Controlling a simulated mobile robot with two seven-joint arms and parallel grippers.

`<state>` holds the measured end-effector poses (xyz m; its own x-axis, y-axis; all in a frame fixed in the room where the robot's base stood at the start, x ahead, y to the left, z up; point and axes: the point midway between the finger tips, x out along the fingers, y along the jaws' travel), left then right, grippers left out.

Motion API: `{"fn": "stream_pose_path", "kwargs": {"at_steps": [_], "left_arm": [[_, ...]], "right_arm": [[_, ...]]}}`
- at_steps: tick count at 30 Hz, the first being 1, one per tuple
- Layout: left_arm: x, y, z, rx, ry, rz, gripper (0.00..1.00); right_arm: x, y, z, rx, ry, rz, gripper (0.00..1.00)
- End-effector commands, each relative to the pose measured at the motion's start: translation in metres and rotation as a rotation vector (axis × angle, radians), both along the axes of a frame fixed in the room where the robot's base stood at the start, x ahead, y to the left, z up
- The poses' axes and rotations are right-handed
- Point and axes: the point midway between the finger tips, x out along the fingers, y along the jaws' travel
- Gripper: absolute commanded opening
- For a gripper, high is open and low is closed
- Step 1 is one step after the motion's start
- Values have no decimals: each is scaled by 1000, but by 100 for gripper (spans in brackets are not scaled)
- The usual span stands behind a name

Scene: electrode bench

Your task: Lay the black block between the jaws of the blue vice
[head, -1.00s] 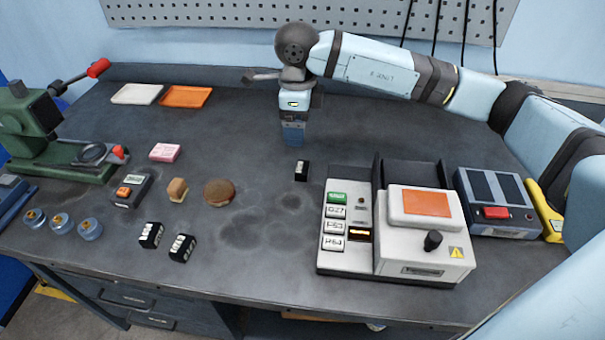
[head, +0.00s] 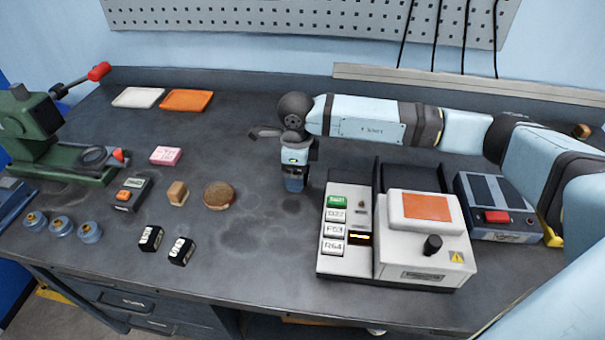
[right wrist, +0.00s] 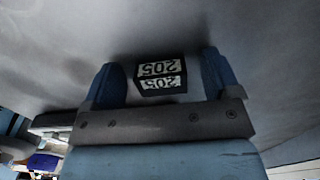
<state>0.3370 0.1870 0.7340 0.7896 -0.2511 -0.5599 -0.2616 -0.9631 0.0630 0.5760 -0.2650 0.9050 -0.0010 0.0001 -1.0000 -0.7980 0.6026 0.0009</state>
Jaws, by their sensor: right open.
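My right gripper (head: 295,184) points down at the bench, left of the white machine. In the right wrist view its blue fingers (right wrist: 164,80) are apart, with a black block (right wrist: 162,72) labelled 205 between them; I see no firm grip. In the head view the gripper hides this block. Two other black blocks with white labels, a left one (head: 150,238) and a right one (head: 181,251), lie near the front edge. A blue device (head: 10,200), cut off at the left edge, may be the blue vice; its jaws cannot be made out. My left gripper is not in view.
The white machine (head: 425,265) with an orange top stands right of the gripper. A green press (head: 60,160) is at the left. A pink block (head: 165,155), a meter (head: 132,193), a wooden block (head: 177,192) and a brown disc (head: 219,195) lie between. The back middle is clear.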

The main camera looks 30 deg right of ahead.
Motion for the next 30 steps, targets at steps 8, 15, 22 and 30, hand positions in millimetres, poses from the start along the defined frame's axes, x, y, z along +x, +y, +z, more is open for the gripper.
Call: {"fn": "stream_pose_path", "kwargs": {"at_steps": [8, 15, 22, 30], "left_arm": [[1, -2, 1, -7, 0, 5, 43], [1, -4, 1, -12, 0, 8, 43], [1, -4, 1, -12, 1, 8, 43], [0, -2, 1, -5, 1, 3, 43]], "right_arm": [[0, 0, 0, 1, -1, 1, 60], [0, 0, 1, 0, -1, 1, 16], [0, 0, 3, 1, -2, 1, 16], [1, 0, 33, 1, -5, 2, 16]]}}
